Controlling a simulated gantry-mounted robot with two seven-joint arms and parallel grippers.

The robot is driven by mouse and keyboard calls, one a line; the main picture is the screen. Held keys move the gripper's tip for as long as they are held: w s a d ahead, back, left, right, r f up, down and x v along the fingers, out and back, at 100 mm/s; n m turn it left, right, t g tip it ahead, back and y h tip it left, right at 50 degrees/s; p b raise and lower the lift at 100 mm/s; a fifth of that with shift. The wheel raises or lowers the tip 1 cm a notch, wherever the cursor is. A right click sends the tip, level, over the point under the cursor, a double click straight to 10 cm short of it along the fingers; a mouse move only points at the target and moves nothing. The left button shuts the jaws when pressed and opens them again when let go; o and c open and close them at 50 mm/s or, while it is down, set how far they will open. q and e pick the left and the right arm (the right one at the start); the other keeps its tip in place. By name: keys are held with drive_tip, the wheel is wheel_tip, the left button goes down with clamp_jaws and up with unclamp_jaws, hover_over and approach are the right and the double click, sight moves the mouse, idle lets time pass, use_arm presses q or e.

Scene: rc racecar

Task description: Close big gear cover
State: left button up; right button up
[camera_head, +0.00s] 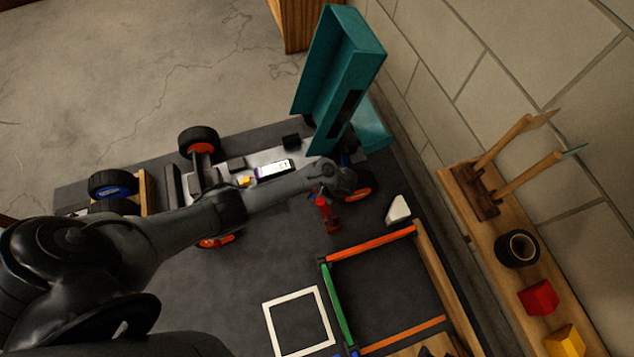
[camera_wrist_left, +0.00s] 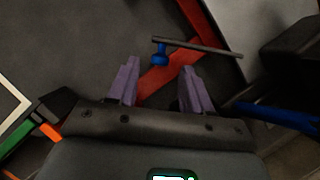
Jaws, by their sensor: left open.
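A big teal cover (camera_head: 340,85) stands raised at the right end of the race car (camera_head: 225,172). I cannot tell whether it is the gear cover. My left arm reaches across the car from the left, its wrist over the car's right end, below the teal cover. In the left wrist view my left gripper (camera_wrist_left: 158,66) is open, with two purple fingers apart. A red bar (camera_wrist_left: 168,75) and a thin rod with a blue knob (camera_wrist_left: 160,54) show between and beyond the fingers. No grip on them is seen. The head view does not show the fingers clearly. My right gripper is not in view.
A white square frame (camera_head: 300,320) and a coloured-edge tray (camera_head: 372,246) lie near the front. A small white block (camera_head: 398,209) lies right of the car. A wooden tool rack (camera_head: 478,190), black tape roll (camera_head: 517,248) and red block (camera_head: 539,298) stand along the right wall.

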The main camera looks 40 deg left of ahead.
use_arm(q)
drive_tip(key=b+x, duration=0.1)
drive_tip(key=x, duration=0.2)
drive_tip(key=shift+d, duration=0.15)
drive_tip(key=shift+c, duration=0.2)
clamp_jaws()
